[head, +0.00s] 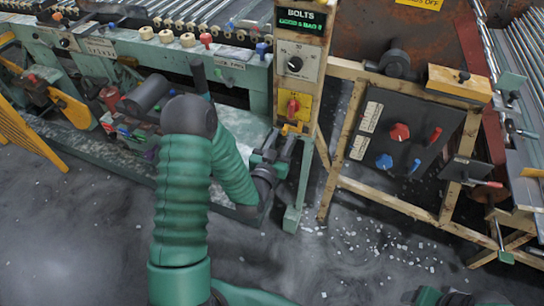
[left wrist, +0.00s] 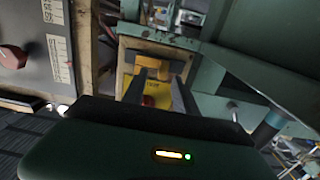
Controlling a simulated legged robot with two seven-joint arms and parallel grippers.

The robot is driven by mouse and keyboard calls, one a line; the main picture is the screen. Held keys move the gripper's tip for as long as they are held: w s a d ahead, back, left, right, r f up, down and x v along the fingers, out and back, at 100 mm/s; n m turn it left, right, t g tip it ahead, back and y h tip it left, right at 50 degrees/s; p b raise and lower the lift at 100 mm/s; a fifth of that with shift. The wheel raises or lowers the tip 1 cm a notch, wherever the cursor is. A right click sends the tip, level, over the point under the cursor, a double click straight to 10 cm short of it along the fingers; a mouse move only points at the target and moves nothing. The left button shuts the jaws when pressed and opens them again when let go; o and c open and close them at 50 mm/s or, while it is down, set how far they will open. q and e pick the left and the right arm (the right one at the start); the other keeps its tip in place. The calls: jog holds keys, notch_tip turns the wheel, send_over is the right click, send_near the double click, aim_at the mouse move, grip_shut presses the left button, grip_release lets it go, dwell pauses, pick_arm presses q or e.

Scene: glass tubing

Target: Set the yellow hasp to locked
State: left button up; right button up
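A small yellow-orange piece, which looks like the yellow hasp (head: 284,130), sits at the lower edge of a yellow plate (head: 305,100) with a red knob (head: 293,107), on a cream post. In the left wrist view, the hasp (left wrist: 160,64) lies across the plate (left wrist: 129,82), close to the fingertips. My left gripper (head: 279,140) is just below the plate, its two dark fingers apart; they also show in the left wrist view (left wrist: 160,68). I cannot tell whether they touch the hasp. A dark and green part at the bottom right edge may be my right gripper (head: 440,297), mostly cut off.
Above the plate are a black dial (head: 295,64) and a green-lettered sign (head: 301,20). To the right a dark panel (head: 400,135) carries red and blue knobs. A green machine bench (head: 230,73) stands left. The floor in front is open, with scattered white bits.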

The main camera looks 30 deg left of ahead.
pick_arm(q)
jog(key=p+v, duration=0.7)
jog(key=v, duration=0.7)
jog(key=shift+w+d, duration=0.1)
jog(key=shift+d, duration=0.05)
